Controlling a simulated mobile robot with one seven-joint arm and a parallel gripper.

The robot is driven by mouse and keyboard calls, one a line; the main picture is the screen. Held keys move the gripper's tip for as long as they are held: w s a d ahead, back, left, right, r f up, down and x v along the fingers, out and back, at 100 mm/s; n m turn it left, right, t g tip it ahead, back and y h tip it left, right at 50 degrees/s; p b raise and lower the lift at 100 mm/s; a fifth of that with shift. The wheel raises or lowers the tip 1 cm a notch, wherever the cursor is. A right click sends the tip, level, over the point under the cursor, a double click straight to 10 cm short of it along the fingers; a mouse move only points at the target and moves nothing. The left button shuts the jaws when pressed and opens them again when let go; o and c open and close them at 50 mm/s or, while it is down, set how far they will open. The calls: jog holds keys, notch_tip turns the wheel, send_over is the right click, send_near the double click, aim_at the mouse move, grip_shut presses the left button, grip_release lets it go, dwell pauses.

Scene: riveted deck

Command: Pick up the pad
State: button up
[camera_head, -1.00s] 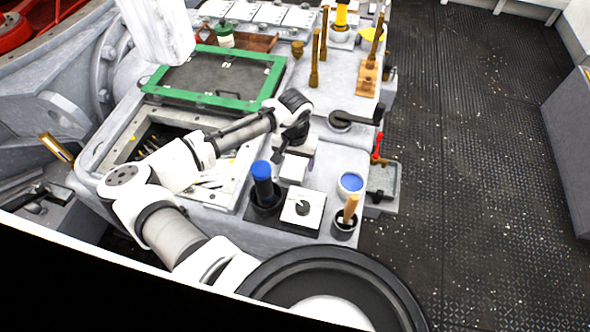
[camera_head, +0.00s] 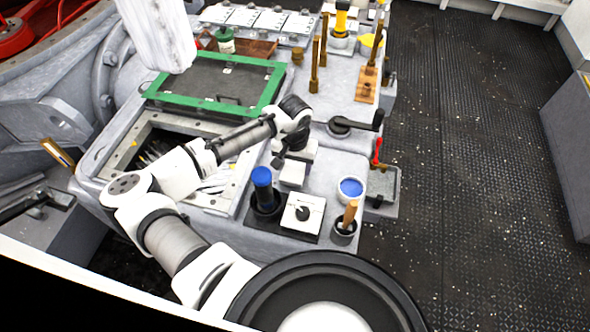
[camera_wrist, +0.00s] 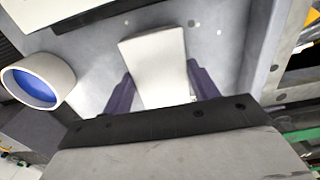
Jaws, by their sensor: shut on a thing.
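The pad, a pale white block (camera_wrist: 155,62), sits between the two dark purple fingers of my gripper (camera_wrist: 160,78) in the wrist view. The fingers are shut on its sides, and its far end sticks out past them. In the head view the pad (camera_head: 292,174) shows as a small white block just below my gripper (camera_head: 294,152), at the grey bench top. The fingers are hidden there. I cannot tell whether the pad touches the bench.
A cup with a blue inside (camera_head: 351,188) stands to the right. A blue-capped cylinder (camera_head: 262,188) and a knobbed white block (camera_head: 302,213) stand in front. An open hatch (camera_head: 213,198) lies left; a green-framed panel (camera_head: 215,78) lies behind. A black crank (camera_head: 350,124) is behind right.

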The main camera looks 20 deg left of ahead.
jog(key=shift+r+p, duration=1.35)
jog(key=shift+r, duration=2.1)
